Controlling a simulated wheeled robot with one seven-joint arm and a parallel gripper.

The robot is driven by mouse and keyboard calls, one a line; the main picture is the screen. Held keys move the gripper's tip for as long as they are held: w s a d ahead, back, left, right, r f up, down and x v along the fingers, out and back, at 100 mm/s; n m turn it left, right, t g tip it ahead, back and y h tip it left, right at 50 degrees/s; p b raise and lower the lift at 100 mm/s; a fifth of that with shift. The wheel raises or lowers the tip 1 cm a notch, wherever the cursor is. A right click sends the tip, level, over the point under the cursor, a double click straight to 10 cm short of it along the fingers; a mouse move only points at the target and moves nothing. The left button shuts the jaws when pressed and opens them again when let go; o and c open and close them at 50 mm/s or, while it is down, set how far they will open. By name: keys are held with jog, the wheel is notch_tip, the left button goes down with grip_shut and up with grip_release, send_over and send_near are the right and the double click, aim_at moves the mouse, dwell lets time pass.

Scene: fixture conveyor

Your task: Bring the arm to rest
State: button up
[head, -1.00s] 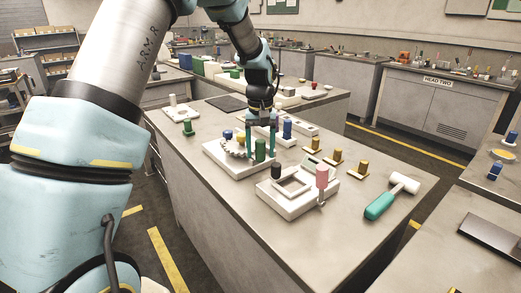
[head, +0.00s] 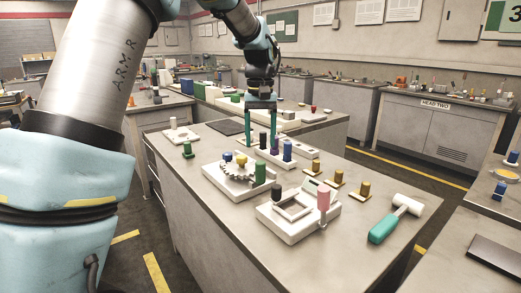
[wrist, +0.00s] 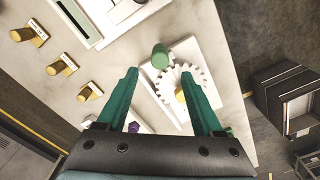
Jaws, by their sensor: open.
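My gripper (head: 262,137) hangs over the workbench (head: 330,240), pointing down, with its two green fingers apart and nothing between them. In the head view it is above and behind the white fixture (head: 215,180) that bears a gear (head: 236,171) and a green cylinder (head: 260,173). In the wrist view the open fingers (wrist: 165,92) frame the gear (wrist: 188,88) and the green cylinder (wrist: 161,57) below. My fingertips appear clear of everything on the bench.
A white fixture with a square recess (head: 280,228), a pink cylinder (head: 323,197) and a green-handled mallet (head: 387,227) are at the front right. Several gold pegs (head: 340,179) stand behind them. A blue cylinder (head: 287,150) stands near the gripper.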

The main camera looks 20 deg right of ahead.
jog(key=shift+r, duration=0.1)
dwell(0.3)
jog(key=a+f+n, duration=0.1)
jog(key=a+f, duration=0.3)
jog(key=a, duration=1.3)
jog(key=s+a+f+n, duration=0.1)
jog(key=s+a+f, duration=0.1)
jog(key=s+a, duration=0.4)
jog(key=s+a+f+t, duration=0.1)
jog(key=s+a+f, duration=0.2)
jog(key=s+a, duration=0.3)
jog(key=a, duration=0.3)
jog(key=shift+a+f+n+t, duration=0.3)
jog(key=shift+f+n, duration=0.05)
jog(key=shift+n, duration=0.05)
jog(key=shift+o, duration=0.2)
